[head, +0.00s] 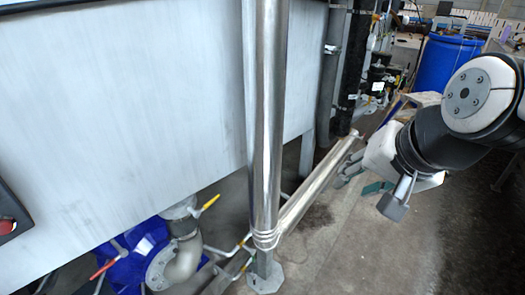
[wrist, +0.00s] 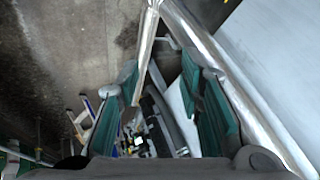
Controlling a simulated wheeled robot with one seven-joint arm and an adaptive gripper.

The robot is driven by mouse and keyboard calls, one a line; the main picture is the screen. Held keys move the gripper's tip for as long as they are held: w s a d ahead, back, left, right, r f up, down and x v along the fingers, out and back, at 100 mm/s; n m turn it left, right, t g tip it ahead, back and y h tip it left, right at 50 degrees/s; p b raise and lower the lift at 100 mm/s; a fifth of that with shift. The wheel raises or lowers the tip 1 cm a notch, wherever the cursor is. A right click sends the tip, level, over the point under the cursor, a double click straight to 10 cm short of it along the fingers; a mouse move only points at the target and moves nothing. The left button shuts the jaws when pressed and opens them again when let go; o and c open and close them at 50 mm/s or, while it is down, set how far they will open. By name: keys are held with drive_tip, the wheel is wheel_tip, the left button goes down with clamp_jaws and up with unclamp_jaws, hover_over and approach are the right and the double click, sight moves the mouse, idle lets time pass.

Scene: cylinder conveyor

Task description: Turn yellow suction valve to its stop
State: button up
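In the head view, the yellow valve handle (head: 211,202) sticks up and to the right from the grey pipework at lower left, beside a pale pipe elbow (head: 184,262) and a blue pump body (head: 137,255). My gripper (head: 352,174) is well to the right of it, beyond the upright steel post, with nothing in it. In the wrist view, my gripper (wrist: 160,82) shows two teal-padded fingers spread wide apart, with clear space between them. I cannot make out the yellow handle in the wrist view.
A shiny upright post (head: 264,120) stands between the valve and my gripper, with a slanting steel rail (head: 318,182) at its foot. A large white panel (head: 120,110) overhangs the pump. A red handle (head: 103,269) sits by the pump. A blue barrel (head: 445,65) stands behind.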

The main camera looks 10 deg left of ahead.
drive_tip(key=w+a+f+m+t+y+b, duration=0.1)
drive_tip(key=w+a+f+m+b, duration=0.25)
drive_tip(key=w+a+f, duration=0.55)
drive_tip(key=m+t+y+b, duration=0.2)
drive_tip(key=m+t+b, duration=0.4)
drive_tip(key=t+b, duration=0.3)
approach(212, 203)
drive_tip(key=shift+g, duration=0.3)
drive_tip(key=b+x, duration=0.3)
drive_tip(key=x, duration=0.8)
drive_tip(key=shift+w+d+r, duration=0.1)
drive_tip(key=shift+w+r, duration=0.05)
drive_tip(key=shift+w, duration=0.05)
clamp_jaws()
